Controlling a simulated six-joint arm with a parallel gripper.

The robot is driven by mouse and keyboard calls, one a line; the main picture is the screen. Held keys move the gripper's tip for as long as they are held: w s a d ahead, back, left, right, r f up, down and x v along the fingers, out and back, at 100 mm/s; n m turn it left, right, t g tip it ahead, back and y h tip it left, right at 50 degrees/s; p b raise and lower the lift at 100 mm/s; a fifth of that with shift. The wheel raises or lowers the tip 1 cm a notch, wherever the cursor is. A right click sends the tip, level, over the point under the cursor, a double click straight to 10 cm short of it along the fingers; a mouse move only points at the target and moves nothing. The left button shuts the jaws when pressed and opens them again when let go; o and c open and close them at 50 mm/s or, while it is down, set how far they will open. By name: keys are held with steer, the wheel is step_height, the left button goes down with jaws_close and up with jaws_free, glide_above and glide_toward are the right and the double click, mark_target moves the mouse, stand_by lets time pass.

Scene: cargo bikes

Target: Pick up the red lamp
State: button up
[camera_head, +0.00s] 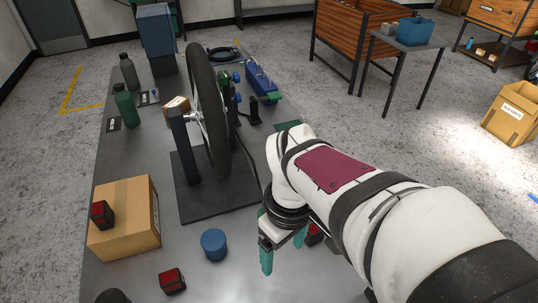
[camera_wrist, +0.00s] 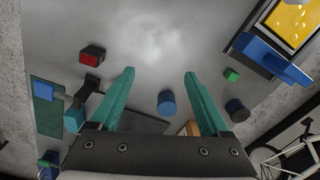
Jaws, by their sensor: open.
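Three red lamps with black housings show in the head view. One red lamp (camera_head: 314,234) is on the grey table beside my gripper, partly hidden by my arm. Another (camera_head: 172,281) lies at the front, and a third (camera_head: 101,213) is on a cardboard box. My gripper (camera_head: 283,257) is open and empty, teal fingers pointing down above the table, right of the blue cylinder. In the wrist view, one red lamp (camera_wrist: 92,54) lies left of my gripper (camera_wrist: 159,74), outside the fingers and apart from them.
The cardboard box (camera_head: 130,240) stands at the table's left edge. A blue cylinder (camera_head: 214,244) is at the front middle. A wheel (camera_head: 208,110) stands upright on a dark stand behind. Green (camera_head: 125,106) and grey (camera_head: 129,73) bottles stand at the back left. Bare table surrounds the blue cylinder.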

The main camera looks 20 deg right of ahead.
steer(key=w+d+f+n+h, duration=0.1)
steer(key=w+d+f+n, duration=0.2)
steer(key=w+d+n, duration=0.55)
steer(key=n, duration=0.6)
glide_toward(314, 228)
steer(key=shift+h, duration=0.5)
steer(key=f, duration=0.8)
steer(key=d+f, duration=0.1)
steer(key=f, duration=0.3)
steer(key=shift+d+f, duration=0.1)
steer(key=shift+f, duration=0.2)
jaws_close()
